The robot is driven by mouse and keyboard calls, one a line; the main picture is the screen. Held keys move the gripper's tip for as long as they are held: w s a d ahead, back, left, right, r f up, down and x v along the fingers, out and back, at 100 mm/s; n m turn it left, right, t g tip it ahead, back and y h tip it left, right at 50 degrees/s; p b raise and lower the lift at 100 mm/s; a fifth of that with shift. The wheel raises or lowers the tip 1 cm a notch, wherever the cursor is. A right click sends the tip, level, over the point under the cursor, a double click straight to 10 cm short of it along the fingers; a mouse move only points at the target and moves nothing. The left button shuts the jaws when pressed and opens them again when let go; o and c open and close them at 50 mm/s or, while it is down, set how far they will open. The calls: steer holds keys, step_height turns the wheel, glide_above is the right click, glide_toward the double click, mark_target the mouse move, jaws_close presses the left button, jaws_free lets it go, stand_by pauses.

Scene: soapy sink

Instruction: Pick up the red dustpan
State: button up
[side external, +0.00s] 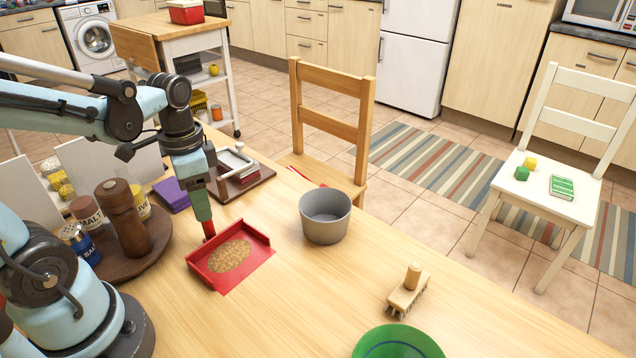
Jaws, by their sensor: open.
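The red dustpan (260,278) lies flat on the wooden table, with a patch of brown crumbs (230,257) on it. My gripper (206,226) points down at the back left edge of the dustpan. It is open. A short red piece shows right at its lower end; I cannot tell whether this is the dustpan's handle or part of the gripper, nor whether they touch. The gap between the fingers is hard to make out from this side.
A grey pot (325,217) stands right of the dustpan. A round wooden tray (160,245) with a pepper mill (125,218) and jars stands left. The table between dustpan and brush is clear.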

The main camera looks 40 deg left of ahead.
mark_target(225, 238)
steer(key=f, duration=0.2)
steer(key=shift+w+f, duration=0.3)
steer(key=shift+f, duration=1.1)
jaws_close()
